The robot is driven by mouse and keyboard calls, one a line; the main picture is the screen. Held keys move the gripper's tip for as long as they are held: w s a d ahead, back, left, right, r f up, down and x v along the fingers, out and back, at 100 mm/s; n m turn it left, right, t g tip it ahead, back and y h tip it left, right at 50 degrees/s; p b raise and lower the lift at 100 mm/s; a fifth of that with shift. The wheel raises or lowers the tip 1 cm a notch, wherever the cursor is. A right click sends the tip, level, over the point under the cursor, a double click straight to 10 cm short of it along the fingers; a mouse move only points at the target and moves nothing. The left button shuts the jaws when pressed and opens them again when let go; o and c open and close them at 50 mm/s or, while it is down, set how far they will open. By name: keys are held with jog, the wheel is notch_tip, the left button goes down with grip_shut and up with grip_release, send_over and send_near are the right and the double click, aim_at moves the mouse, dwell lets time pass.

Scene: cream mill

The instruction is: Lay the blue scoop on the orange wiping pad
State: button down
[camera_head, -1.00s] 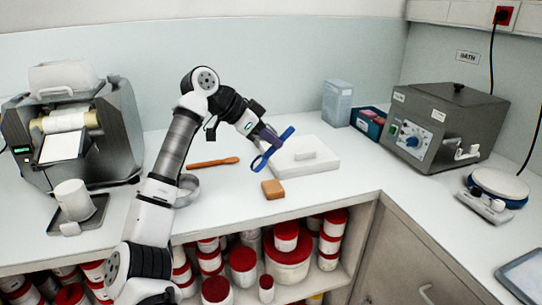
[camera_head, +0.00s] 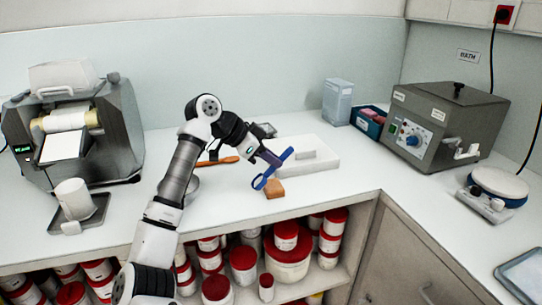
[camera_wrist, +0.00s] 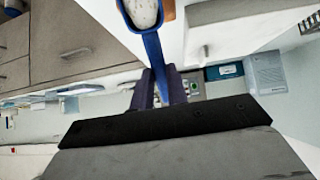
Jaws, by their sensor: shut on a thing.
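The blue scoop (camera_head: 270,174) is held in my gripper (camera_head: 272,158), whose purple fingers are shut on its handle. The scoop is tilted, with its bowl end low at the left and its handle end raised at the right. In the wrist view the scoop (camera_wrist: 153,45) runs up from between the fingers (camera_wrist: 160,88), and its bowl shows something whitish and speckled. The orange wiping pad (camera_head: 275,190) lies on the counter near the front edge. The scoop's bowl overlaps the pad's upper left in the head view; I cannot tell whether they touch.
A white slab (camera_head: 322,158) lies just behind the scoop. An orange-handled tool (camera_head: 220,161) and a metal bowl (camera_head: 193,188) are to the left, near my arm. The counter right of the pad is clear up to the grey bath (camera_head: 445,125).

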jog(key=shift+f, duration=0.25)
jog(key=c, duration=1.4)
grip_release()
jog(key=shift+r, duration=0.3)
jog(key=b+v, duration=0.1)
jog(key=v, duration=1.1)
jog(key=shift+r, duration=0.35)
